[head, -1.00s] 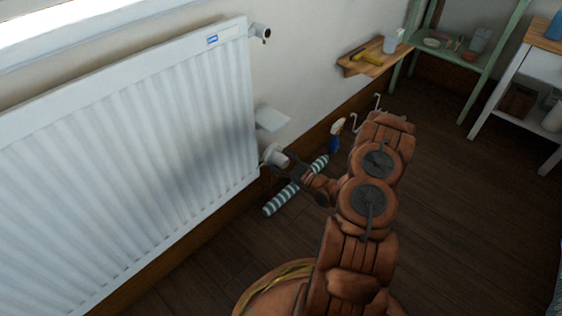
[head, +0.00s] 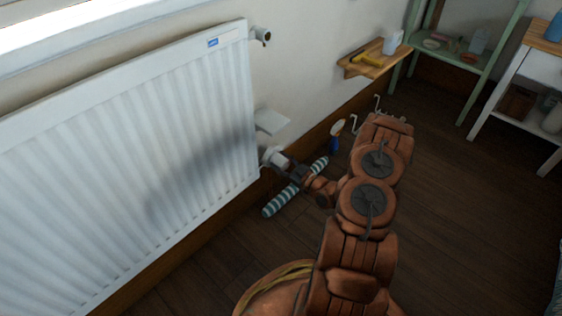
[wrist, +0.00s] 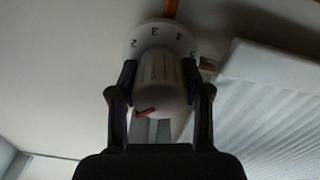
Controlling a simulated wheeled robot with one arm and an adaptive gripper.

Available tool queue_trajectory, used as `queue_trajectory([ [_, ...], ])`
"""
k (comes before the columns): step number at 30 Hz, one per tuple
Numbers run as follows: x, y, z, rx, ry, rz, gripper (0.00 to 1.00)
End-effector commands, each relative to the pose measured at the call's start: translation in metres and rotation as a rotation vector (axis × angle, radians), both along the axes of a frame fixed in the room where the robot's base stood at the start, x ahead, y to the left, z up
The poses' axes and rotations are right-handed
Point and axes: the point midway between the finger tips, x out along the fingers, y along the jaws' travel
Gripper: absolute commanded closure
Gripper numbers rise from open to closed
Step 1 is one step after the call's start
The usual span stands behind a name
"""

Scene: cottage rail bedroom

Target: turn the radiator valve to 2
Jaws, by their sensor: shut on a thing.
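The white radiator valve (head: 273,155) sits at the lower right end of the white radiator (head: 130,150). In the wrist view the ribbed valve knob (wrist: 157,80) is in the middle, with a white number ring (wrist: 160,27) behind it. The figures 2, 3, 4 and 5 show along the ring's top. A red mark is at the knob's lower left; I cannot tell which figure it lines up with. My gripper (head: 287,167) is shut on the knob, one finger on each side, as the wrist view (wrist: 158,95) shows. The ring's lower part is hidden.
A striped roll (head: 283,201) lies on the floor beneath my gripper. A wooden wall shelf (head: 372,66) holds a yellow tool and a bottle.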

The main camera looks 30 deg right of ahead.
Motion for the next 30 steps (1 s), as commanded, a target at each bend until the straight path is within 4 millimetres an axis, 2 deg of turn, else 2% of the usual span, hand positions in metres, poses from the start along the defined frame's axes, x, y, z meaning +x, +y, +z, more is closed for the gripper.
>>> queue_trajectory([
  [8, 0.0001, 0.0021, 0.0061, 0.17, 0.041, 0.005, 0.87],
  [30, -0.0003, 0.0037, 0.0016, 0.852, 0.201, 0.006, 0.87],
])
